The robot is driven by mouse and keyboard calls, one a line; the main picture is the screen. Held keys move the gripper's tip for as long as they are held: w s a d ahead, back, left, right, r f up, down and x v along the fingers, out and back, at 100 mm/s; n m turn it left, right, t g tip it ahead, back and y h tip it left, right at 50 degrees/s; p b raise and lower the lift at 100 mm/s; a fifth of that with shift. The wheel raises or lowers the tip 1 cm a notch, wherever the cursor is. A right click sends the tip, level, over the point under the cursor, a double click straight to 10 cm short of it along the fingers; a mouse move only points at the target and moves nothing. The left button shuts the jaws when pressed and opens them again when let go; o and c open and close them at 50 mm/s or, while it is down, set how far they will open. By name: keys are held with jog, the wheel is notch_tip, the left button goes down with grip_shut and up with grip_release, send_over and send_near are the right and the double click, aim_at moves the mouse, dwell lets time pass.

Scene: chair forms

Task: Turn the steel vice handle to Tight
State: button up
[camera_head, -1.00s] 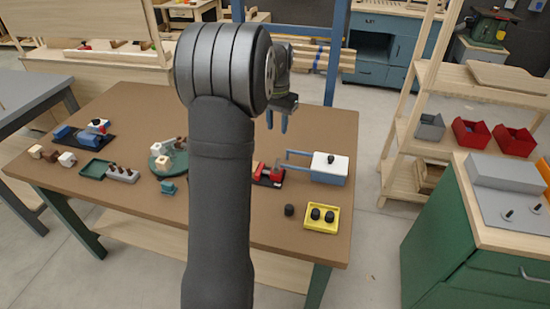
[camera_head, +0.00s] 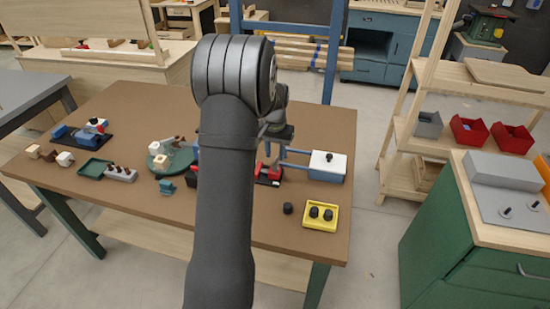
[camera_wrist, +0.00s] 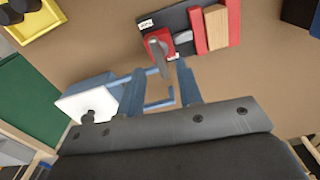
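The red vice (camera_wrist: 182,44) sits on a dark base plate and holds a wooden block (camera_wrist: 216,27) between its red jaws. Its grey steel handle (camera_wrist: 157,50) shows at the near left side, with small pale labels beside it too small to read. My gripper (camera_wrist: 160,68) is open, its two blue fingers spread on either side of the handle's end in the wrist view. I cannot tell whether they touch it.
A blue box with a white top and black knob (camera_head: 328,162) stands right of the vice; its blue bar reaches towards my fingers. A yellow tray (camera_head: 309,224) with black knobs lies in front. A green round base (camera_head: 172,162) is at the left.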

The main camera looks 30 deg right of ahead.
aim_at(275, 161)
jog(key=shift+f, duration=1.4)
grip_shut()
jog(key=shift+n, duration=0.4)
grip_release()
notch_tip(275, 161, up, 18)
jog(key=shift+f, duration=0.25)
